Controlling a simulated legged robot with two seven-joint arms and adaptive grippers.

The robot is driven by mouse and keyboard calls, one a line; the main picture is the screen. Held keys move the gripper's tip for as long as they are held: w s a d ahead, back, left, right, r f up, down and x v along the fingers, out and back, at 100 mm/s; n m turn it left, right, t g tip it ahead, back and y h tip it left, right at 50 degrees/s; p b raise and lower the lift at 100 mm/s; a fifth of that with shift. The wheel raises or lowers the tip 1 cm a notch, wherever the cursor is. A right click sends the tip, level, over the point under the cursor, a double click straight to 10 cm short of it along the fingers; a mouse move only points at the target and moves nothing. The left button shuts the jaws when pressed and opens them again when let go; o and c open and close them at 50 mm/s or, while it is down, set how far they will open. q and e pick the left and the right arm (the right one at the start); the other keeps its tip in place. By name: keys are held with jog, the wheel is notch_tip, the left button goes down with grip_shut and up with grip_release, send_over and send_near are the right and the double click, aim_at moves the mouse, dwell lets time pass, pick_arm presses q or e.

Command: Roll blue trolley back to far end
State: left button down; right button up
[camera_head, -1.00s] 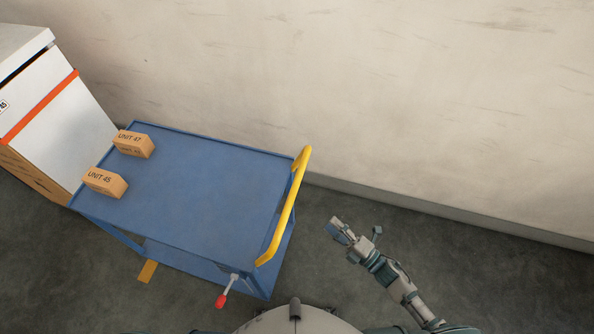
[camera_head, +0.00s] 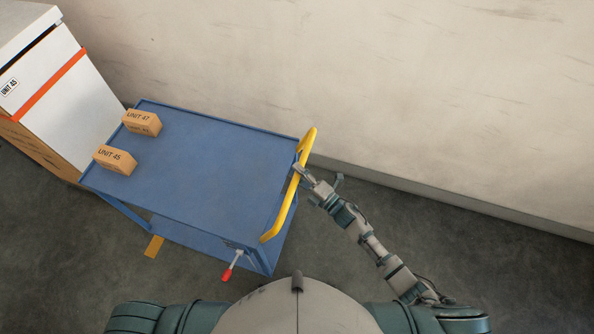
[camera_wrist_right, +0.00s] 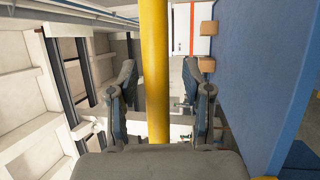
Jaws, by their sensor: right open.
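The blue trolley (camera_head: 205,175) stands beside the wall, with its yellow handle (camera_head: 279,212) on the end nearest my right arm. A lever with a red tip (camera_head: 227,274) sticks out at its lower front corner. My right gripper (camera_head: 301,172) is open at the upper part of the handle. In the right wrist view the yellow handle bar (camera_wrist_right: 155,70) runs between the two open fingers (camera_wrist_right: 158,115), with gaps on both sides. The trolley's blue top (camera_wrist_right: 270,70) shows at the right there. My left gripper is not in view.
A white cabinet (camera_head: 50,85) with an orange stripe stands close beyond that end. A yellow floor mark (camera_head: 154,246) lies by the trolley. The wall (camera_head: 400,90) runs behind.

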jog(key=shift+w+a, duration=0.1)
jog(key=shift+a, duration=0.05)
jog(key=shift+d, duration=0.2)
jog(key=shift+c, duration=0.2)
jog(key=shift+d, duration=0.15)
grip_shut()
